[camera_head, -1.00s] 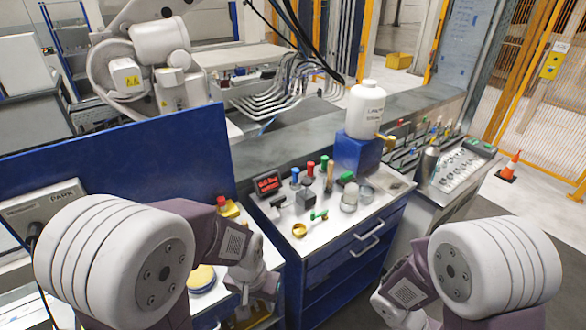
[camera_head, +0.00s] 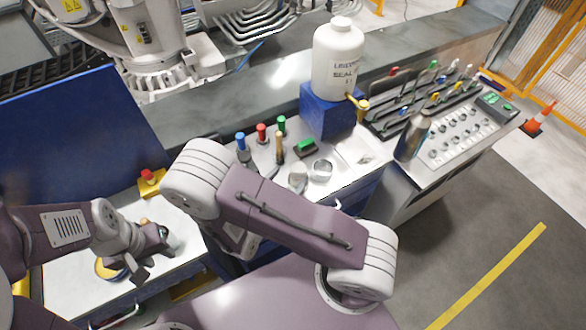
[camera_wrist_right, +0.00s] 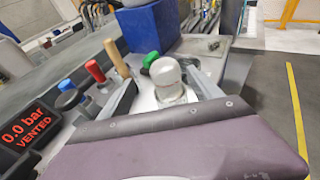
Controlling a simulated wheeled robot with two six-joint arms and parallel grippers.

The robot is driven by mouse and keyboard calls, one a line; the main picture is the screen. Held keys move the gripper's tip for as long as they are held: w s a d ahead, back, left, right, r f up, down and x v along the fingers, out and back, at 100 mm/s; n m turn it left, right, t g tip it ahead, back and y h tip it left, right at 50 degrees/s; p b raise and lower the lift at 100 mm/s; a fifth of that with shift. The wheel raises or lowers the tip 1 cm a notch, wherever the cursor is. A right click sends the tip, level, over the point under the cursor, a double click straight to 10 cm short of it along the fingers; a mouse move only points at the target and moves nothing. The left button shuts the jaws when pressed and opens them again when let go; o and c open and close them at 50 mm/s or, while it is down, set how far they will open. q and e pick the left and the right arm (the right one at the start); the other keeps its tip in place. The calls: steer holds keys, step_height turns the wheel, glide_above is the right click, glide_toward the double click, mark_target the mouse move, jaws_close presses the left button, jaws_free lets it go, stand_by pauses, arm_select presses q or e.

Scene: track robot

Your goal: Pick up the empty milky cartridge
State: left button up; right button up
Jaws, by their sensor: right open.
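A milky, whitish cartridge (camera_head: 298,177) stands on the white worktop in the head view, beside a clearer cylinder (camera_head: 322,170). In the right wrist view a milky cartridge (camera_wrist_right: 168,80) with a rounded top stands upright between the spread fingers of my right gripper (camera_wrist_right: 166,86). That gripper is open, and I see no finger closed on the cartridge.
Blue (camera_head: 240,141), red (camera_head: 262,133) and green (camera_head: 281,125) topped items and a wooden handle (camera_head: 279,147) stand close by. A blue block (camera_head: 325,112) carries a large white bottle (camera_head: 338,60). A display (camera_wrist_right: 22,135) reads 0.0 bar vented. Open floor lies right.

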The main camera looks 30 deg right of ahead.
mark_target(303, 164)
steer(key=shift+w+d, duration=0.1)
steer(key=shift+d, duration=0.15)
steer(key=p+x, duration=0.1)
steer(key=x, duration=0.5)
steer(key=p+x, duration=0.1)
steer(key=x, duration=0.1)
steer(key=shift+d+r+p, duration=0.1)
steer(key=shift+d+p, duration=0.15)
steer(key=shift+p, duration=0.05)
steer(key=shift+d, duration=0.15)
steer(key=c, duration=1.6)
